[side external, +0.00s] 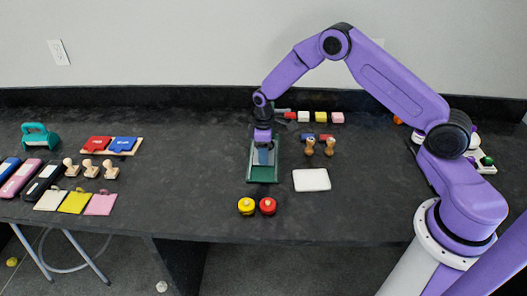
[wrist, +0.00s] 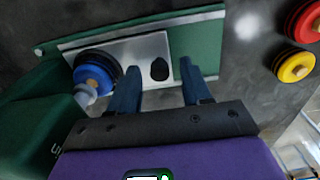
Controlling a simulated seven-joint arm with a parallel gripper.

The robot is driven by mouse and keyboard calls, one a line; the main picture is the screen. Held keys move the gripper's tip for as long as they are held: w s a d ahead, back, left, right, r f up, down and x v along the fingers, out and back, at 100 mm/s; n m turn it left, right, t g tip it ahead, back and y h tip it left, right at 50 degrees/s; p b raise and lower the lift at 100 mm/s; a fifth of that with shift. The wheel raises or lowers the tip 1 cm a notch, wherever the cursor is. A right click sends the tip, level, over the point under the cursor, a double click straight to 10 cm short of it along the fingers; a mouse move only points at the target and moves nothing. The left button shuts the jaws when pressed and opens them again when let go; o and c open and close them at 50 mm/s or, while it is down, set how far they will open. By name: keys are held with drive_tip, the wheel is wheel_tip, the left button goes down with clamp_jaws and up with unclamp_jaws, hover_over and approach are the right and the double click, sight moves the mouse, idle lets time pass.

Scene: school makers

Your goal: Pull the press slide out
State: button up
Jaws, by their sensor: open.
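The press (side external: 264,174) is a dark green device lying on the black bench, below my gripper (side external: 264,142). In the wrist view its green base (wrist: 207,42) carries a silver slide plate (wrist: 140,50). A black knob (wrist: 159,70) stands on the plate. A round blue and black part (wrist: 92,72) sits toward the plate's left end, beside the green press body (wrist: 35,130). My gripper (wrist: 160,66) also shows in the wrist view, open, with its two blue fingers on either side of the black knob. I cannot tell whether they touch it.
Yellow (side external: 246,206) and red (side external: 268,206) round pieces stand near the bench's front edge. A white pad (side external: 311,180) and two wooden stamps (side external: 329,147) are at the right. Coloured blocks (side external: 320,117) line the back. The bench left of the press is clear up to the stamps.

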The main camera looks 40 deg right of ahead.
clamp_jaws()
drive_tip(key=s+a, duration=0.7)
drive_tip(key=shift+s+a, duration=0.3)
unclamp_jaws()
wheel_tip(320, 180, up, 17)
drive_tip(key=shift+r, duration=0.2)
idle(0.4)
